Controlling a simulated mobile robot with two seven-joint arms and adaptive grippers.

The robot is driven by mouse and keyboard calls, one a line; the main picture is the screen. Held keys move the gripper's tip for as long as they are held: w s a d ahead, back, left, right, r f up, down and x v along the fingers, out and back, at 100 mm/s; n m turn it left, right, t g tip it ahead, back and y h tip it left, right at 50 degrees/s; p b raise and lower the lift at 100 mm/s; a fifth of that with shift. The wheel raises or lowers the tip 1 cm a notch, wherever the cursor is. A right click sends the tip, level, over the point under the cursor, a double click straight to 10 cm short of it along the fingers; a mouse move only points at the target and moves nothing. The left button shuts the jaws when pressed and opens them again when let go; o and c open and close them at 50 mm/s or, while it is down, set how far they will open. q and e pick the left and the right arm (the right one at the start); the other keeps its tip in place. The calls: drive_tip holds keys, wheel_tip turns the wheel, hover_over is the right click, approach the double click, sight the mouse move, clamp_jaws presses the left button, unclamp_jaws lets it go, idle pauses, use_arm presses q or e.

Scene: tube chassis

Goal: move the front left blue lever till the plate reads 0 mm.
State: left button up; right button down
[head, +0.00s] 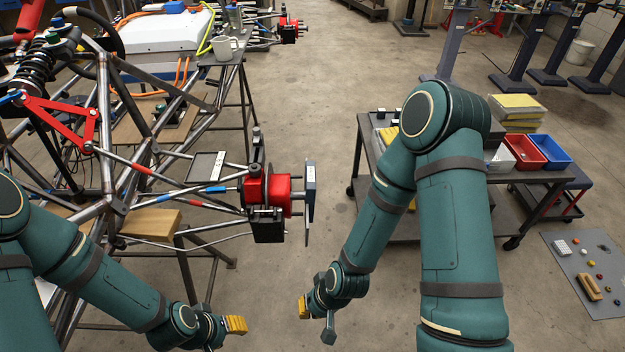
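A blue section (213,190) shows on a rod that runs from the tube chassis (104,110) to the red wheel hub (277,187). I cannot tell from this view whether it is the blue lever. A thin upright plate (311,190) stands at the outer side of the hub; no reading can be made out on it. My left gripper (236,324), with yellow fingertips, is below and in front of the hub, apart from it. My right gripper (304,307) is below the plate, apart from it. I cannot tell whether either is open or shut.
A wooden block (150,222) sits by the chassis's lower tubes. A dark cart (535,180) with red and blue bins stands at the right, beyond my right arm. A grey mat (590,280) with small parts lies on the floor at far right. Floor around both grippers is clear.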

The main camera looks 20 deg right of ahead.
idle(0.7)
drive_tip(key=c, duration=1)
unclamp_jaws()
